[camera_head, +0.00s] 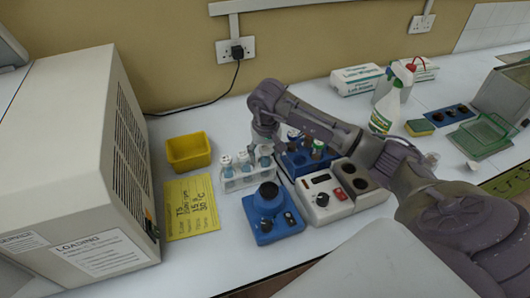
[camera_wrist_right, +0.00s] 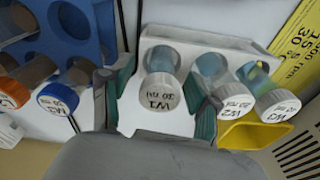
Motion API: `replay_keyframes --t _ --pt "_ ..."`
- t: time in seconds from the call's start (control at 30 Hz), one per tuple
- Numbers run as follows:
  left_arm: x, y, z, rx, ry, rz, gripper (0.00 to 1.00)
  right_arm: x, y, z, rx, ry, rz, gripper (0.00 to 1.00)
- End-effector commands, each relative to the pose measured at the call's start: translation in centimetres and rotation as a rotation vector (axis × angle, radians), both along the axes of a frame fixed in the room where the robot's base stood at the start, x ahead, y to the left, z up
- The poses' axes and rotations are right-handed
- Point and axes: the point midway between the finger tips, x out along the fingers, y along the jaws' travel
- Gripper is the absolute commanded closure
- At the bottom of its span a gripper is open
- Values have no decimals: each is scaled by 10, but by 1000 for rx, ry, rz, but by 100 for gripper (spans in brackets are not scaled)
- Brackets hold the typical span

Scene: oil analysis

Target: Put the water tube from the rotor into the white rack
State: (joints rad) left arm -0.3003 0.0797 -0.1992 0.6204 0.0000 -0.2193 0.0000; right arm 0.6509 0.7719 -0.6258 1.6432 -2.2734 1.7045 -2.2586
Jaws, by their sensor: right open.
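The white rack (camera_head: 240,184) stands in the middle of the counter and holds three white-capped tubes with bluish contents. In the right wrist view, the caps read W1 (camera_wrist_right: 157,95), W2 (camera_wrist_right: 236,102) and W3 (camera_wrist_right: 278,104); the tubes sit in the white rack (camera_wrist_right: 195,37). My right gripper (camera_head: 264,146) is over the rack's right end. In the wrist view, my right gripper (camera_wrist_right: 160,104) is open, with one finger on each side of tube W1. I cannot tell whether the pads touch it. My left gripper is not in view. No rotor is visible.
A blue rack (camera_head: 297,165) with capped tubes stands right of the white rack, partly behind my arm. A blue device (camera_head: 266,208) and a white device (camera_head: 324,207) stand in front. A yellow bin (camera_head: 188,152) and large beige machine (camera_head: 75,150) are left.

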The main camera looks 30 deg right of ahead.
Motion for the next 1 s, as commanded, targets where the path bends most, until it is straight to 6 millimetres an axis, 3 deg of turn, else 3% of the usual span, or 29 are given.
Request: replay_keyframes --t 0.17,0.63,0.8,1.0 --pt "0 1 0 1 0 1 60 0 0 14 -1 -5 0 39" --pt "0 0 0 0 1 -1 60 -10 5 104 0 -4 1 39" --pt "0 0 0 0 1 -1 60 -13 6 117 0 -1 0 39" --pt "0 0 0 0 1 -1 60 -13 6 119 0 0 0 39"
